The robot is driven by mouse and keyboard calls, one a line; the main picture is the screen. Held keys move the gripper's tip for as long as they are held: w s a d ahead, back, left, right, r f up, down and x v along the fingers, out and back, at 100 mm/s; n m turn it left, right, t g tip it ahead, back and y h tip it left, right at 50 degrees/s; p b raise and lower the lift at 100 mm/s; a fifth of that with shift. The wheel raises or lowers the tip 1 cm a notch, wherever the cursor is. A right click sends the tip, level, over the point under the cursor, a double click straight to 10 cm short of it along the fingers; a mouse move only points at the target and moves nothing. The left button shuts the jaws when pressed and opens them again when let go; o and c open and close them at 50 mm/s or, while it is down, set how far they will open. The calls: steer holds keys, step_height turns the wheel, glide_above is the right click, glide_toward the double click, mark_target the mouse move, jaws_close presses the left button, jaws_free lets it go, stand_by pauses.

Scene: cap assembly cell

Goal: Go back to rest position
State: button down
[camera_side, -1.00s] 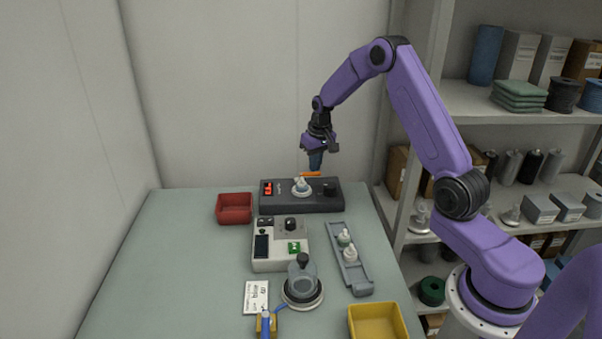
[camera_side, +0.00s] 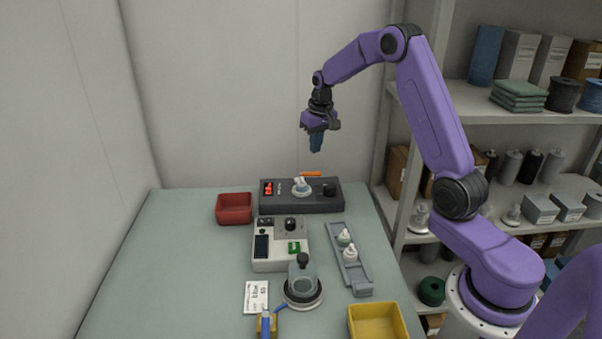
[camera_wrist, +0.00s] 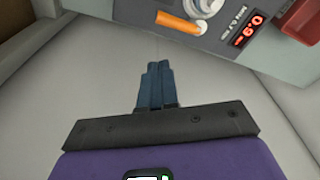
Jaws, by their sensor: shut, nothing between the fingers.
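My gripper (camera_side: 316,143) hangs in the air above the back of the table, higher than the dark device with the red display (camera_side: 290,195). Its blue fingers point down, pressed together and empty. They also show in the wrist view (camera_wrist: 156,75), closed with nothing between them. A small white bottle (camera_side: 300,185) stands on the round plate of the dark device. An orange stick-like piece (camera_side: 310,173) lies behind the bottle, clear of the fingers; it also shows in the wrist view (camera_wrist: 180,23).
A red bin (camera_side: 234,222) is left of the device. A light control box (camera_side: 262,266), a grey tray (camera_side: 361,291) with white bottles, a domed round unit (camera_side: 301,275) and a yellow bin (camera_side: 375,309) are nearer. Shelves (camera_side: 500,125) stand at the right. The table's left side is clear.

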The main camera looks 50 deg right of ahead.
steer(key=shift+r, duration=0.1)
steer(key=s+a+r+n, duration=0.35)
steer(key=s+a, duration=0.45)
steer(key=a, duration=0.3)
steer(key=s+a+r+n, duration=0.2)
steer(key=s+a+n, duration=0.2)
steer(key=s+a, duration=0.55)
steer(key=s+a+n+g, duration=0.1)
steer(key=s+a+n, duration=0.2)
steer(key=s, duration=1.9)
steer(key=n, duration=0.5)
steer(key=shift+f+g+y, duration=0.3)
steer(key=shift+y, duration=0.1)
